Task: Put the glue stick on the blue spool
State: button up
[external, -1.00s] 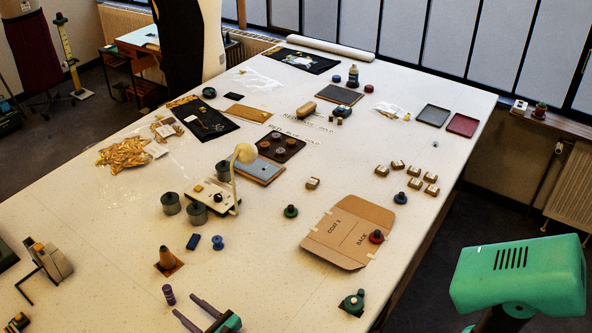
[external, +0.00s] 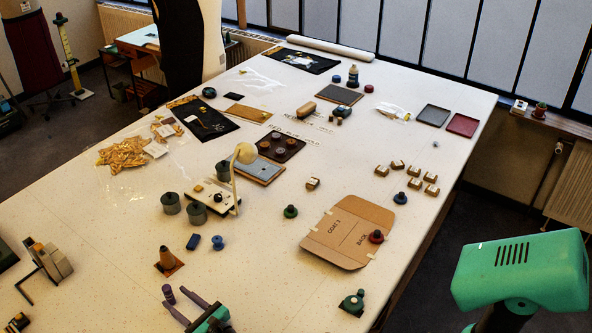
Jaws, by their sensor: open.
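The glue stick (external: 168,293), a small purple cylinder, stands upright on the white table near the front. My gripper (external: 174,297) is open, with its two dark fingers reaching in from the lower right. The fingertips are at the glue stick, one on either side of it in the picture; I cannot tell whether they touch it. The blue spool (external: 218,242) stands on the table farther back and to the right of the glue stick, with nothing on it.
A dark blue block (external: 193,242) lies just left of the spool. A brown cone (external: 167,259) on a square base stands behind the glue stick. Grey cups (external: 197,213) and a lamp (external: 243,155) stand behind the spool.

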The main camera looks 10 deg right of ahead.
aim_at(171, 293)
jog(key=shift+p+x, duration=0.3)
jog(key=shift+x, duration=1.75)
jog(key=shift+p+x, duration=0.9)
jog(key=shift+x, duration=1.75)
jog(key=shift+d, duration=0.1)
grip_shut()
jog(key=shift+r, duration=1.65)
jog(key=s+d+r+b, duration=0.1)
jog(key=s+d+b, duration=0.2)
jog(key=s+d, duration=0.5)
jog(key=d, duration=0.5)
jog(key=shift+s+d+r, duration=0.2)
jog(key=shift+d+r, duration=0.1)
